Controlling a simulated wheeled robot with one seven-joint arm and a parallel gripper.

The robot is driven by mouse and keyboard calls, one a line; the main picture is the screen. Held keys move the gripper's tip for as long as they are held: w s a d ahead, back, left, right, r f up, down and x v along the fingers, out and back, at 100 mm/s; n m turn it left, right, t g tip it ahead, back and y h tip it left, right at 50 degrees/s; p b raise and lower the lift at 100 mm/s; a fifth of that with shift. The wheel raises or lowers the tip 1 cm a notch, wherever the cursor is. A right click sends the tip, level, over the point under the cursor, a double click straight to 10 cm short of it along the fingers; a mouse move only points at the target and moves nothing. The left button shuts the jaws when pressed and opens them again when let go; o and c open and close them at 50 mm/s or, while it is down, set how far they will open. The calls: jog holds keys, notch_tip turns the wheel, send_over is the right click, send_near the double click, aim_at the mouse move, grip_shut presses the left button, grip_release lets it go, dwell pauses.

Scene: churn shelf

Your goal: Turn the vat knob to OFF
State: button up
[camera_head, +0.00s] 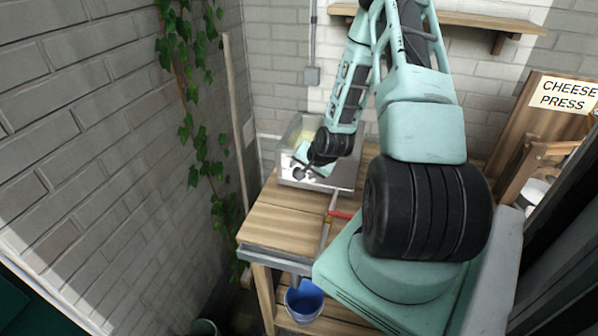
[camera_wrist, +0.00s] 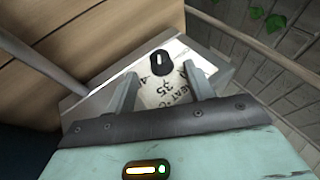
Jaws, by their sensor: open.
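The vat (camera_head: 344,178) is a metal box with pale yellow contents, standing on the wooden table. In the wrist view its knob (camera_wrist: 160,62) is black with a white pointer mark. It sits on a pale dial (camera_wrist: 163,90) printed with "HEAT", "35" and "40", part of which is hidden. I cannot read an OFF mark. My gripper (camera_head: 306,168) is at the vat's front face; the wrist view shows its two fingers (camera_wrist: 161,75) apart, one either side of the dial, with the knob just beyond their tips. I see no contact with the knob.
A pipe with a red part (camera_head: 341,214) runs in front of the vat. A blue bucket (camera_head: 304,301) is below the table's front edge. A brick wall with ivy (camera_head: 190,120) stands left; a cheese press sign (camera_head: 566,95) hangs right.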

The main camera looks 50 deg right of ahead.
jog(key=shift+p+x, duration=0.4)
jog(key=shift+x, duration=1.8)
jog(key=c, duration=1)
